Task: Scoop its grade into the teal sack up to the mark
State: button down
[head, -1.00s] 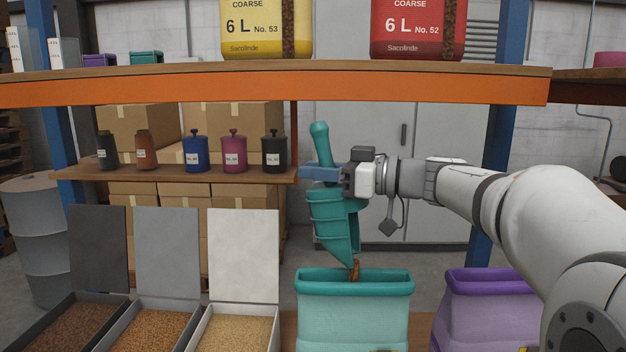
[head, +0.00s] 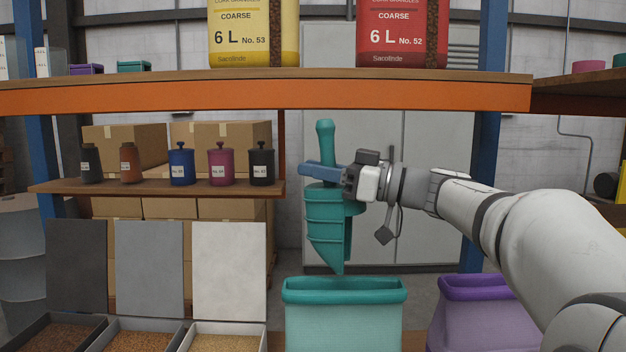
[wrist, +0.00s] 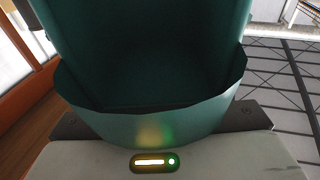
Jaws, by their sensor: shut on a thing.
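The teal sack (head: 345,318) stands open-topped at the lower middle of the head view; its inside and any fill mark are hidden from here. My gripper (head: 322,172) is shut on the teal scoop (head: 328,222), holding it above the sack with its tip pointing down, just over the sack's rim. No granules show falling from the tip. In the wrist view the scoop (wrist: 150,125) fills the middle, and its dark hollow looks empty. Three open bins hold dark brown granules (head: 62,337), orange-brown granules (head: 140,338) and pale tan granules (head: 222,342) at the lower left.
A purple sack (head: 475,318) stands right of the teal one. An orange-edged shelf (head: 270,97) with a yellow sack (head: 253,35) and a red sack (head: 403,35) spans above the scoop. A lower shelf (head: 160,188) at left carries several small canisters.

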aim_at(335, 147)
jog(key=shift+s+d+r+y+b, duration=0.15)
jog(key=shift+d+y+b, duration=0.3)
jog(key=shift+b, duration=0.4)
jog(key=shift+d+r, duration=0.1)
jog(key=shift+d, duration=0.05)
notch_tip(335, 147, up, 2)
jog(key=h+p, duration=0.2)
jog(key=p, duration=0.1)
jog(key=shift+r, duration=0.15)
jog(key=r+g+h+p, duration=0.1)
jog(key=h+p, duration=0.1)
jog(key=p, duration=0.1)
jog(key=shift+h+p, duration=0.65)
jog(key=shift+p, duration=0.2)
jog(key=shift+f, duration=0.15)
jog(key=shift+g, duration=0.3)
